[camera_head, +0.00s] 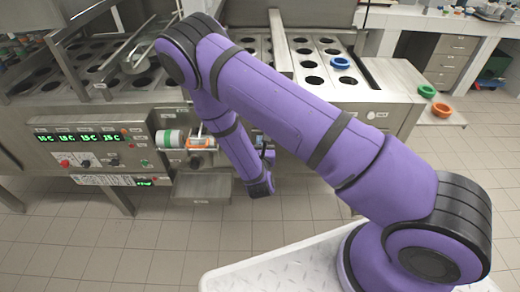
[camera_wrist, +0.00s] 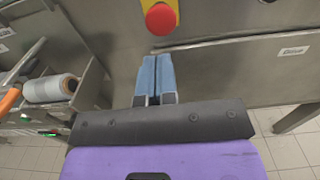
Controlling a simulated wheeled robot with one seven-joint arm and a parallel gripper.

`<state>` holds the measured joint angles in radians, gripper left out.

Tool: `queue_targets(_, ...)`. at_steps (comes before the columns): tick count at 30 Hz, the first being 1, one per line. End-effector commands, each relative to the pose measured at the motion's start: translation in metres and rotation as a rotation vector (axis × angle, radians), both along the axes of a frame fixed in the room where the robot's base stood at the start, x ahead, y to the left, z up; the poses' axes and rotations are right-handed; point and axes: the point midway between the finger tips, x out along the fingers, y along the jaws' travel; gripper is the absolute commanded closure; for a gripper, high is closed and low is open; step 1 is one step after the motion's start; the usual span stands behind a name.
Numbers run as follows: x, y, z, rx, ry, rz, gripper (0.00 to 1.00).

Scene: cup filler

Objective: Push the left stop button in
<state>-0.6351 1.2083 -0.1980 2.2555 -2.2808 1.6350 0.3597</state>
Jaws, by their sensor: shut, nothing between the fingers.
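A round red stop button (camera_wrist: 161,19) on a yellow plate (camera_wrist: 146,6) shows at the top of the wrist view, on a steel machine front. I cannot tell from the wrist view alone whether it is the left one. My gripper (camera_wrist: 157,56) is shut and empty, its two blue fingers pressed together. The fingertips point at the machine front just below the button in the picture, and a gap shows between them and the button. In the head view my arm hides this stop button and most of my gripper.
The steel machine (camera_head: 110,107) has a control panel with green displays (camera_head: 78,137) and small knobs at the left. A roll (camera_wrist: 50,88) sits on a holder left of my gripper. A blue ring (camera_head: 340,63) lies on the machine top. Tiled floor (camera_head: 115,235) is clear in front.

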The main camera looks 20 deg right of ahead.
Motion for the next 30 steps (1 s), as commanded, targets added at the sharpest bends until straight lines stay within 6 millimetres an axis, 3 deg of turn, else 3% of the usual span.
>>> queue_targets(6,0.039,-0.014,0.000,0.000,-0.002,-0.002,1.00)
queue_targets(12,0.064,-0.021,0.000,0.000,-0.001,-0.001,1.00)
queue_targets(30,0.078,-0.026,0.000,0.000,-0.001,0.000,1.00)
